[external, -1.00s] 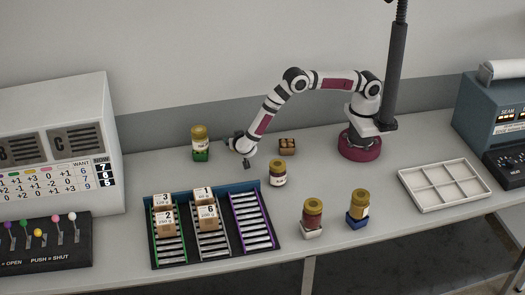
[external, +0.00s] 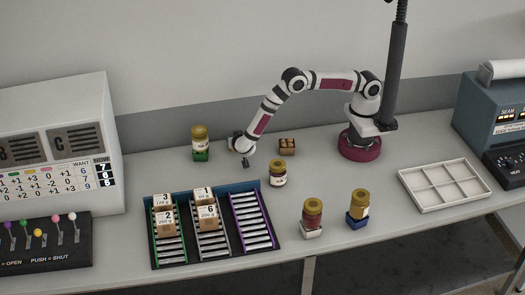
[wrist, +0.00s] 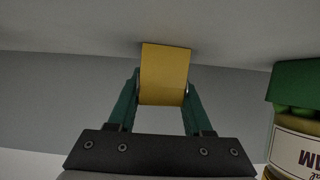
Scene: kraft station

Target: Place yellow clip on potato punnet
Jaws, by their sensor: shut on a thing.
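My gripper (external: 246,162) hangs low over the table, between the jar on the green block and the punnet. In the wrist view my gripper (wrist: 164,88) is shut on the yellow clip (wrist: 165,72), a flat yellow piece held between its green fingers. I cannot make the clip out in the external view. The small brown box with round brownish contents, which looks like the potato punnet (external: 287,147), sits at the back, right of my gripper and apart from it.
A jar on a green block (external: 200,143) stands close left of my gripper; its green base (wrist: 296,82) shows in the wrist view. Another jar (external: 278,173) stands in front of the punnet. A rack (external: 260,186) with numbered boxes lies at front left. A white divided tray (external: 444,186) is right.

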